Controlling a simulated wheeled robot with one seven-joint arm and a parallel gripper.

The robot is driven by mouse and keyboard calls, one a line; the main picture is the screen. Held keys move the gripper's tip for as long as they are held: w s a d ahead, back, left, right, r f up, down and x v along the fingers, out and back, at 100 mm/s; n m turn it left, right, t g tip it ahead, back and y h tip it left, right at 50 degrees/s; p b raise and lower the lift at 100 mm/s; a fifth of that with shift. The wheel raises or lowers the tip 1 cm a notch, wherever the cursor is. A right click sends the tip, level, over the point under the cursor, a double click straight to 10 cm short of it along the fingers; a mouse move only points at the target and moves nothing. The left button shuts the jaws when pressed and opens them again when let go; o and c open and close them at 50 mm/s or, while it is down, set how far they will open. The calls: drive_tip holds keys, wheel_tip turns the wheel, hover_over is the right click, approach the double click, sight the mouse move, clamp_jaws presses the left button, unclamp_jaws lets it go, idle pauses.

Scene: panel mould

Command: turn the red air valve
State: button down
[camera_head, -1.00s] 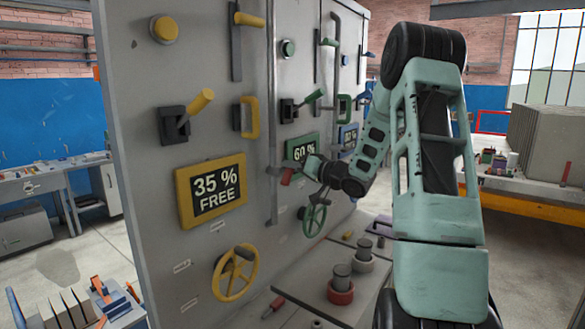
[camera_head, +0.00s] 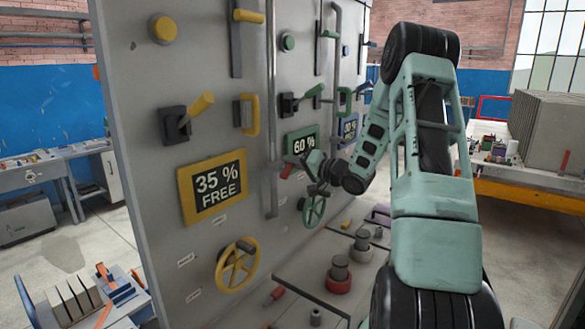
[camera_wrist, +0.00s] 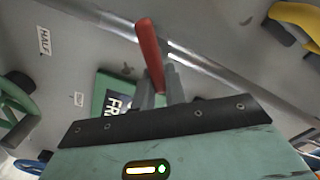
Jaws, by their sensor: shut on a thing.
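My gripper (camera_head: 303,168) is at the panel, shut on the lever. In the wrist view its fingers (camera_wrist: 160,88) close around the lower part of the lever; the valve's base is hidden behind them.
A green display (camera_head: 303,140) and a green handwheel (camera_head: 313,210) are close to my gripper. A vertical pipe (camera_head: 272,110) runs just left of the lever. A yellow handwheel (camera_head: 237,264) sits lower left. A ledge with knobs (camera_head: 339,275) juts out below.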

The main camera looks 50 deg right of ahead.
drive_tip(key=m, duration=0.3)
drive_tip(key=shift+d+f, duration=0.2)
drive_tip(key=shift+f, duration=0.2)
drive_tip(key=shift+m, duration=0.4)
drive_tip(key=m, duration=0.3)
drive_tip(key=shift+d+f+m, duration=0.1)
drive_tip(key=shift+f+m, duration=0.2)
drive_tip(key=shift+f, duration=0.1)
drive_tip(key=c, duration=1.4)
unclamp_jaws()
drive_tip(key=shift+c, duration=0.2)
